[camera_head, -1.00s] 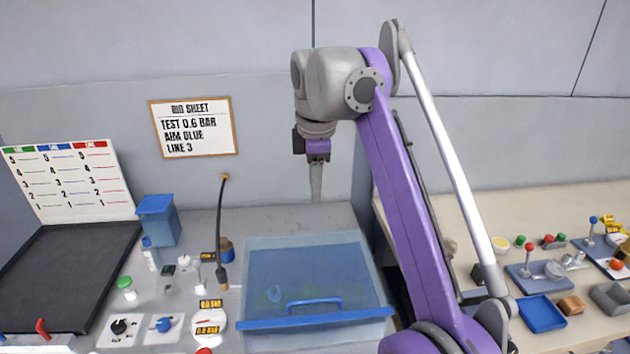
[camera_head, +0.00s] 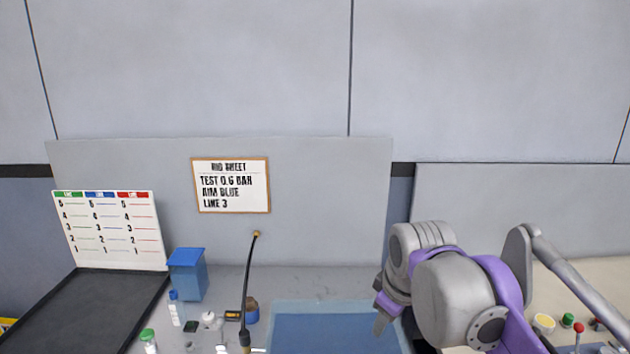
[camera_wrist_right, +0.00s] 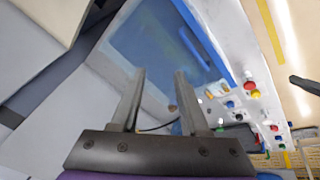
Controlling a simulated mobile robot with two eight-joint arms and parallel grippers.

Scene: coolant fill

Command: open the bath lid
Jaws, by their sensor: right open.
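The bath (camera_head: 285,307) shows at the bottom of the head view, cut off by the picture edge. Its translucent blue lid (camera_head: 335,333) lies flat over it and looks shut. In the right wrist view the lid (camera_wrist_right: 150,42) fills the upper middle, with its blue handle (camera_wrist_right: 193,48) near the blue front bar. My right gripper (camera_head: 381,325) is at the right side of the bath in the head view. In the wrist view its two fingers (camera_wrist_right: 160,75) are apart with nothing between them, clear of the handle. My left gripper is in neither view.
A black hose (camera_head: 246,290) stands left of the bath. A blue-lidded bin (camera_head: 188,273), small bottles and a dark tray (camera_head: 90,310) are farther left. The wall sheet (camera_head: 231,185) hangs behind. In the wrist view several coloured knobs (camera_wrist_right: 249,86) sit beside the bath.

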